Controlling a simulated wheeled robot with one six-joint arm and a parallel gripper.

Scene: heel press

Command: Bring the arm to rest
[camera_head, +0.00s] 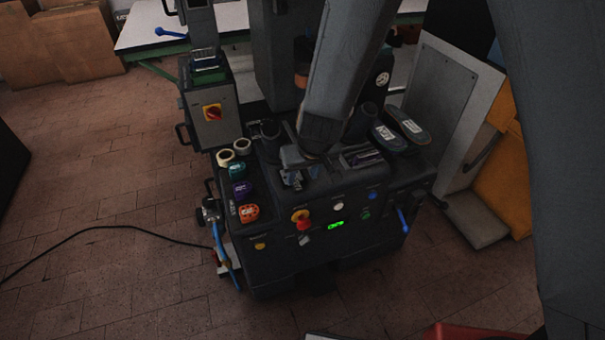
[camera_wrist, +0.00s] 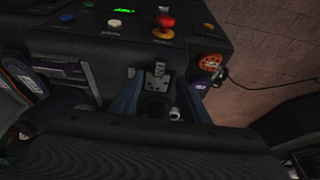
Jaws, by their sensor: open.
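My gripper (camera_head: 292,165) hangs over the top of the dark heel press (camera_head: 325,258), at the end of my arm, which comes down from the upper right. In the wrist view, my gripper (camera_wrist: 157,92) has its two bluish-grey fingers apart. A small metal fitting and a dark round part of the press show between them, and nothing is seen held. I cannot tell whether the fingers touch the press.
Several tape rolls, including an orange one (camera_head: 249,213), line the press's left edge. Dark shoe-shaped pieces (camera_head: 410,125) lie at its right. A red knob (camera_head: 304,222) sits on the front panel. A black cable (camera_head: 100,228) crosses the brick floor, which is open at left.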

